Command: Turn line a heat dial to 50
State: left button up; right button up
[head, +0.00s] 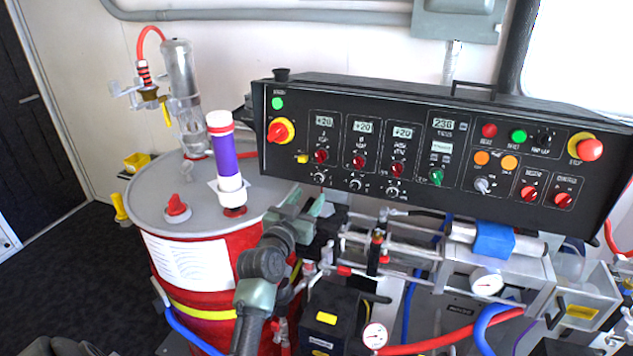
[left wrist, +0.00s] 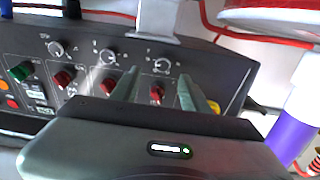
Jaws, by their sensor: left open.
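The black control panel (head: 345,100) has three similar columns, each with a display reading about +20, a red knob and a small dial with a scale below. The leftmost column has a red knob (head: 321,156) and a dial (head: 319,178); its letter is too small to be sure. My left gripper (head: 309,197) is open just below this dial. In the left wrist view, turned about upside down, the open fingers (left wrist: 159,74) straddle the line of this dial (left wrist: 161,66) and red knob (left wrist: 157,93). The dial's pointer setting and any contact are unclear. My right gripper is not visible.
A purple-and-white cylinder (head: 225,165) stands on the red drum (head: 155,195), left of my gripper. A yellow knob (head: 302,158) sits close beside the leftmost red knob. Pipes, hoses and a gauge (head: 375,336) crowd the space below the panel.

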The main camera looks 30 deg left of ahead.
aim_at(319, 178)
pick_arm(q)
jog(key=x, duration=0.5)
jog(key=p+x, duration=0.1)
jog(key=x, duration=0.2)
jog(key=shift+a+r, duration=0.25)
grip_shut()
